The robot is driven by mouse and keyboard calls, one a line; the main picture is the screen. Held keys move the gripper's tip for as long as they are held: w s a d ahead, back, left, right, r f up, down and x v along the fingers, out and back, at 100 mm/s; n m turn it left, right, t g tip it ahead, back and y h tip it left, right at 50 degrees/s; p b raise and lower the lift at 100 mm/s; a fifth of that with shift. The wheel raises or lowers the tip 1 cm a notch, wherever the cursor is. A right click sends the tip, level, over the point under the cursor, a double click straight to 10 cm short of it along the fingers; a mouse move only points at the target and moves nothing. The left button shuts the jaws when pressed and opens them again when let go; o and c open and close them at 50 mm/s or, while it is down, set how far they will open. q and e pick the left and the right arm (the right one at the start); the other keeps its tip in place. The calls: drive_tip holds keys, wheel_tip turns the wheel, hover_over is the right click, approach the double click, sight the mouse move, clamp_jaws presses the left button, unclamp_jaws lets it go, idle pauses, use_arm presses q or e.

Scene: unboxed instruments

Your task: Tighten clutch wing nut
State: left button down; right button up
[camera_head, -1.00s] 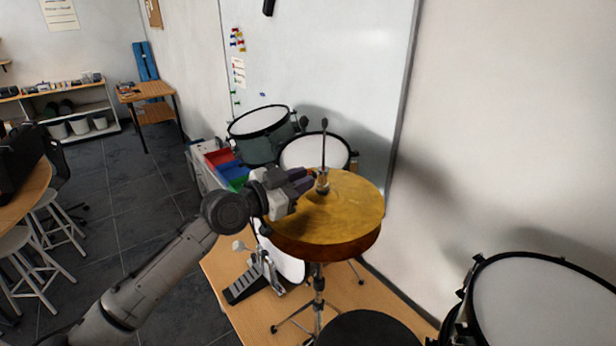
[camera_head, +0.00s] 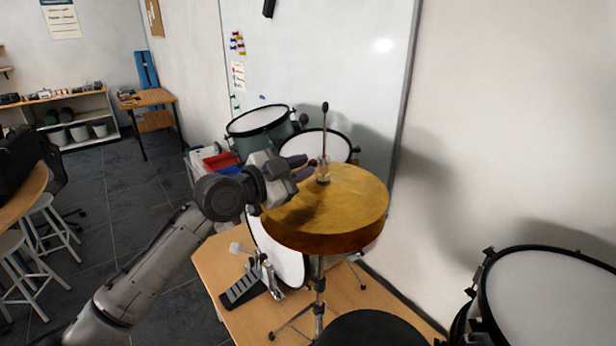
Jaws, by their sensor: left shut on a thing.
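The gold hi-hat cymbals (camera_head: 345,205) sit on their stand, with a thin upright rod (camera_head: 324,125) rising through the middle. The clutch (camera_head: 323,173) is around the rod, just above the top cymbal. My left gripper (camera_head: 312,165) reaches in from the left, above the cymbal, with its dark fingertips at the left side of the clutch. It is shut on the small wing nut there, which the fingertips mostly hide. My right gripper is not in view.
Two drums (camera_head: 262,122) stand behind the cymbals, near the whiteboard. A large drum (camera_head: 560,300) is at the lower right and a dark round seat (camera_head: 370,330) at the bottom. A pedal (camera_head: 243,290) lies on the wooden platform (camera_head: 225,262). Open air surrounds the rod's top.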

use_arm(q)
drive_tip(key=shift+m, duration=0.4)
drive_tip(key=c, duration=1.7)
unclamp_jaws()
drive_tip(key=shift+f+m+b, duration=0.1)
drive_tip(key=shift+m+b, duration=0.3)
drive_tip(key=shift+b, duration=0.1)
drive_tip(key=shift+o, duration=0.5)
drive_tip(key=o, duration=0.5)
drive_tip(key=shift+s+a, duration=0.1)
drive_tip(key=shift+a, duration=0.05)
drive_tip(key=shift+v, duration=2.85)
